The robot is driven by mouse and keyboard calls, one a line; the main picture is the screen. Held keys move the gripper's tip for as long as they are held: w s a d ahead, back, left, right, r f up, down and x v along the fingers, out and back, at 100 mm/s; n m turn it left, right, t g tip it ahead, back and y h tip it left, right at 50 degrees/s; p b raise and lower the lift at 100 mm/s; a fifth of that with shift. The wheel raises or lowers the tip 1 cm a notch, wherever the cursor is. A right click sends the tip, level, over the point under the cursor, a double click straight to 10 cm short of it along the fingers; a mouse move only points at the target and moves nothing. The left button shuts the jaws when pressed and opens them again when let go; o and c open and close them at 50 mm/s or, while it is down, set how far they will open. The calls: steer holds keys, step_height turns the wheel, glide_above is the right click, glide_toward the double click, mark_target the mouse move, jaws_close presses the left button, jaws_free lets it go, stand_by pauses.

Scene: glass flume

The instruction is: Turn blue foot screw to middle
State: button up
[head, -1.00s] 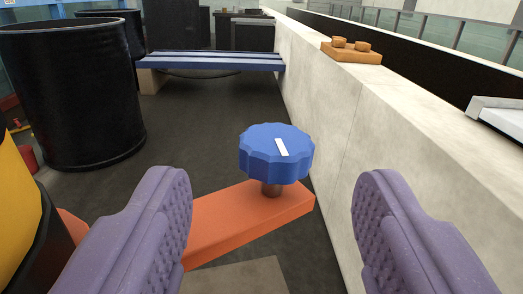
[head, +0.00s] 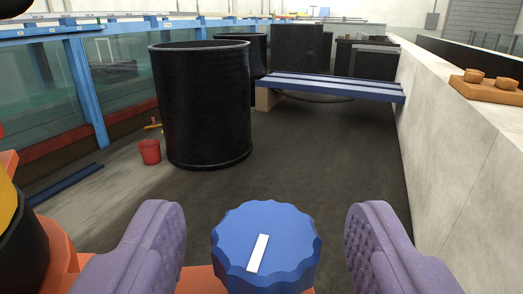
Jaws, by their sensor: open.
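The blue foot screw (head: 285,245) is a scalloped knob with a white pointer mark on its top. It stands on an orange foot bar (head: 200,280) at the bottom centre of the head view. The white mark leans slightly, its far end to the right. My gripper (head: 268,235) has two purple ribbed fingers, one on each side of the knob. It is open, with a gap on both sides, and I see no contact. The knob's stem is hidden beneath it.
A large black barrel (head: 203,105) and a red bucket (head: 150,151) stand ahead to the left. A blue bench (head: 325,86) lies across the back. A pale concrete wall (head: 440,150) runs along the right, with an orange block (head: 488,88) on it. The floor between is clear.

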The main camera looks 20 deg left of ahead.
mark_target(273, 205)
steer(key=x, duration=0.4)
steer(key=shift+w, duration=0.1)
steer(key=shift+c, duration=0.4)
steer(key=c, duration=0.9)
steer(key=shift+f+m+t+h+b, duration=0.1)
steer(key=shift+m+t+h+b, duration=0.4)
steer(key=shift+h+b, duration=0.45)
steer(key=shift+d, duration=0.15)
steer(key=o, duration=1)
